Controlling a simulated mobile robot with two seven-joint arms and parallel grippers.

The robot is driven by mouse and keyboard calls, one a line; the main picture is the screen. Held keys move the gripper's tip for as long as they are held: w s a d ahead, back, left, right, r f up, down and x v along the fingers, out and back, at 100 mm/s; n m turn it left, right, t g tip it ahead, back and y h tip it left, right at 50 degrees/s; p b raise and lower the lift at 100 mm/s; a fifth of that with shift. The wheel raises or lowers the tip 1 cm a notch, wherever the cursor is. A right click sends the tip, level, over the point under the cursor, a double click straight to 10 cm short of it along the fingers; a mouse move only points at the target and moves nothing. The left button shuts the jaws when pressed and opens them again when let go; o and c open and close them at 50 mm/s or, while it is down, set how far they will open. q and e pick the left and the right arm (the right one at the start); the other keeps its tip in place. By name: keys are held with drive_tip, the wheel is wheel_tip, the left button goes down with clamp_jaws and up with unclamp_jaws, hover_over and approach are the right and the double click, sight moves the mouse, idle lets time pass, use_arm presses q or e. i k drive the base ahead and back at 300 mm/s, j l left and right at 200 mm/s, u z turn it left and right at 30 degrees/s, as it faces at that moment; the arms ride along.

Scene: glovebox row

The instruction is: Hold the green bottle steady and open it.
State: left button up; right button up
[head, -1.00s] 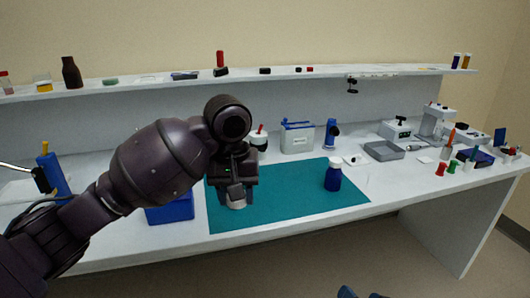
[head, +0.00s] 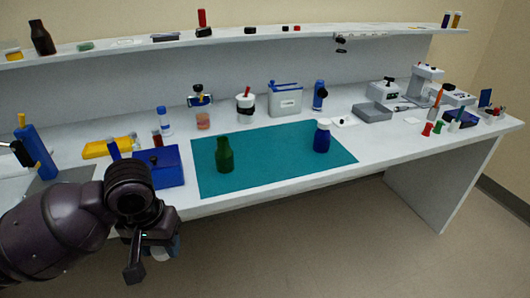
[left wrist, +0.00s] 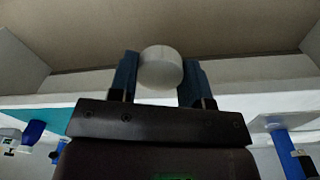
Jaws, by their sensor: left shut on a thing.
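The green bottle (head: 224,157) stands upright on the teal mat (head: 270,165), left of its middle. No cap shows on its neck. My left gripper (head: 162,248) is in front of the bench's front edge, to the lower left of the bottle and apart from it. In the left wrist view its two blue fingers (left wrist: 160,75) are shut on a round white cap (left wrist: 160,66). In the head view the cap is mostly hidden by the gripper. My right gripper is not in view.
A blue bottle with a white top (head: 322,137) stands on the mat's right side. A blue box (head: 160,168) stands left of the mat, close behind my left gripper. Jars and a white container (head: 286,100) line the back. The mat between the two bottles is clear.

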sight(224, 154)
drive_tip(key=i+j+z, duration=0.15)
drive_tip(key=j+z, duration=0.15)
drive_tip(key=i+j+z, duration=0.1)
drive_tip(key=j+z, duration=0.25)
drive_tip(key=j, duration=0.15)
drive_tip(key=j+z, duration=0.3)
drive_tip(key=j, duration=0.15)
